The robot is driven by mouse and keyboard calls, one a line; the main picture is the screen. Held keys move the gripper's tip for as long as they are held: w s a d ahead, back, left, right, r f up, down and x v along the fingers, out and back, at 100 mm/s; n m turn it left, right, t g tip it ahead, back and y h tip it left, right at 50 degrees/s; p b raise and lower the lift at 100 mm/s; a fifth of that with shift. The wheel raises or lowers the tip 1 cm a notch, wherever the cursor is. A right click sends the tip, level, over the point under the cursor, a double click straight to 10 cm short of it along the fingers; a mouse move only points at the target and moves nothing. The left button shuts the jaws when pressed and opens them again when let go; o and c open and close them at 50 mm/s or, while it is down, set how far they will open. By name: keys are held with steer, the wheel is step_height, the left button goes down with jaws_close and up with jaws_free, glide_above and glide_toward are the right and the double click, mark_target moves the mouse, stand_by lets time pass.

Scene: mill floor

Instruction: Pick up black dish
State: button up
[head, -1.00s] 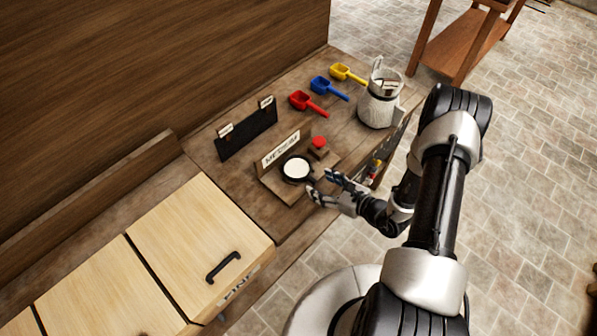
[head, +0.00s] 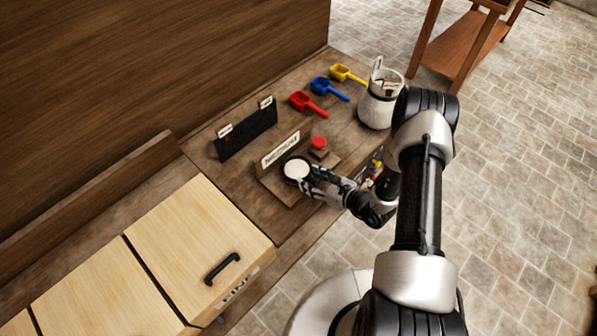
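The black dish (head: 285,174) is a small round dish with a white surface inside its dark rim. It sits on a small wooden stand (head: 272,189) with a lettered sign behind it. My gripper (head: 305,177) is at the dish's right side, its fingers reaching to the rim. The fingers and the dish's right edge overlap in the head view. I cannot tell whether they touch the dish or have shut on it.
A red knob (head: 319,143) stands right behind the dish. Red (head: 306,103), blue (head: 328,88) and yellow (head: 346,73) scoops lie farther back. A whitish canister (head: 375,108) is at the back right. A black board (head: 246,131) stands left; wooden bins (head: 195,235) are front left.

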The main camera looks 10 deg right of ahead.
jaws_close()
stand_by(0.3)
steer(key=shift+r, duration=0.1)
